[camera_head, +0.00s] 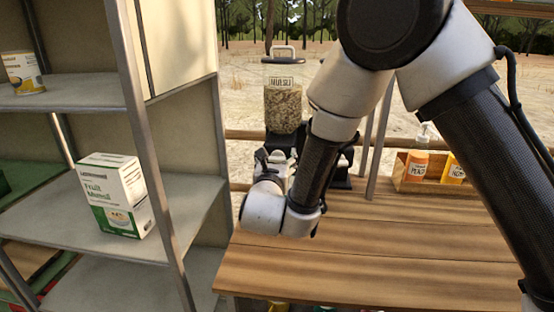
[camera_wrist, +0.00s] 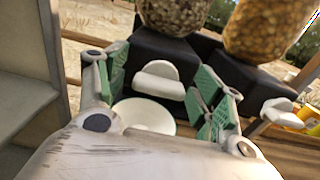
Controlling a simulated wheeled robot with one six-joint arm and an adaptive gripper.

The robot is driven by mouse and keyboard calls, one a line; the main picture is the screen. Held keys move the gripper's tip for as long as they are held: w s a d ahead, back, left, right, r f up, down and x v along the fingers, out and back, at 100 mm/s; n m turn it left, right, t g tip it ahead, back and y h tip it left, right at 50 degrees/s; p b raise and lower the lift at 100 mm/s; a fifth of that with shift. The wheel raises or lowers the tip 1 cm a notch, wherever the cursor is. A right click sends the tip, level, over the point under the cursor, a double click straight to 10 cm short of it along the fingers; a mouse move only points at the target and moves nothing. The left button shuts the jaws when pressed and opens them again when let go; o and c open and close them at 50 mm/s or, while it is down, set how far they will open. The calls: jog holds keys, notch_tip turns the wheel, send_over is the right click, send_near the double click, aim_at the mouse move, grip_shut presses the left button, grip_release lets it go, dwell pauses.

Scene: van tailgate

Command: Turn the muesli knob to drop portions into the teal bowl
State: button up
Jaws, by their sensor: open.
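The muesli dispenser (camera_head: 283,105) is a clear labelled canister with a grey lid and handle, on a dark base at the back of the wooden table. The wrist view shows its muesli-filled lower end (camera_wrist: 172,14) and the white knob (camera_wrist: 158,78) on the dark base. My gripper (camera_wrist: 162,86) is open, its green-padded fingers on either side of the knob; contact cannot be told. The head view shows my gripper (camera_head: 275,163) in front of the dispenser.
A second canister with yellowish cereal (camera_wrist: 262,30) stands right of the muesli, with its own white knob (camera_wrist: 278,111). A crate with bottles (camera_head: 416,187) is at right. The front tabletop (camera_head: 340,270) is clear.

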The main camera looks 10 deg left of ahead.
jog(key=c, duration=1)
jog(key=m, duration=0.4)
jog(key=shift+m, duration=0.3)
jog(key=m, duration=0.4)
jog(key=shift+d+m, duration=0.1)
jog(key=shift+m, duration=0.2)
jog(key=m, duration=0.4)
jog(key=shift+f+m, duration=0.15)
jog(key=shift+m, duration=2.05)
jog(key=shift+f, duration=0.1)
